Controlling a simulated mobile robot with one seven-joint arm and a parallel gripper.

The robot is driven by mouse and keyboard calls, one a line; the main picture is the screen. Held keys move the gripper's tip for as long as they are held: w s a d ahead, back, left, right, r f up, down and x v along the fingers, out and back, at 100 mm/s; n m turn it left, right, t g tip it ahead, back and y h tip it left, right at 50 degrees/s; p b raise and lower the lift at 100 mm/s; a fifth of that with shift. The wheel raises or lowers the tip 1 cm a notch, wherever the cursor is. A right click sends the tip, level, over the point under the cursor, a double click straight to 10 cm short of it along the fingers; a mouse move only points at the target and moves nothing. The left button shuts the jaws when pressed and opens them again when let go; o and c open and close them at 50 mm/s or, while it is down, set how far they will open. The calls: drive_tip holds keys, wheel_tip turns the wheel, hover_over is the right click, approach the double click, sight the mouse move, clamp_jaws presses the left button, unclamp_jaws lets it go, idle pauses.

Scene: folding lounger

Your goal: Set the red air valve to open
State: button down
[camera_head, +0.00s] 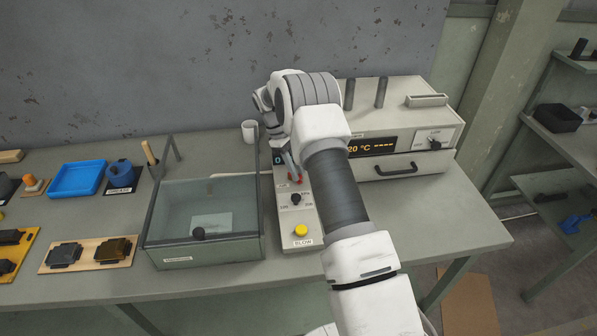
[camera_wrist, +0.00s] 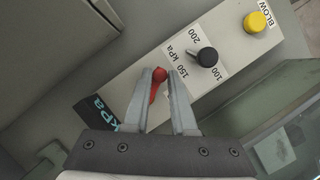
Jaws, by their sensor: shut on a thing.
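The red air valve (camera_wrist: 158,77) is a small red lever on the pale control panel. In the wrist view it lies between my gripper's fingertips (camera_wrist: 162,76), and the fingers are shut on it. Part of the lever is hidden by the fingers. In the head view the red valve (camera_head: 295,179) shows near the upper part of the narrow panel, with my gripper (camera_head: 291,168) right at it. My arm covers the panel's right side. Any open or closed marking by the valve cannot be made out.
The panel also has a black pressure knob (camera_wrist: 207,57) and a yellow BLOW button (camera_wrist: 256,21). A glass-lidded box (camera_head: 205,215) stands left of the panel. An oven-like unit (camera_head: 400,130) stands to the right.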

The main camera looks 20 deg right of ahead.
drive_tip(key=m+y, duration=0.1)
drive_tip(key=m, duration=0.1)
drive_tip(key=a+m+g+b, duration=0.1)
drive_tip(key=m, duration=0.2)
drive_tip(key=shift+w+a+y, duration=0.1)
drive_tip(key=shift+a+y, duration=0.1)
drive_tip(key=shift+y, duration=0.2)
drive_tip(key=shift+a+m, duration=0.1)
drive_tip(key=shift+m, duration=0.3)
drive_tip(key=c, duration=0.8)
unclamp_jaws()
drive_tip(key=shift+o, duration=0.2)
drive_tip(key=shift+r, duration=0.15)
drive_tip(key=d+p+v, duration=0.1)
drive_tip(key=p+v, duration=0.5)
drive_tip(key=v, duration=0.5)
drive_tip(key=shift+a+r+p, duration=0.35)
drive_tip(key=shift+a+p, duration=0.05)
drive_tip(key=shift+a, duration=0.05)
drive_tip(key=shift+w, duration=0.15)
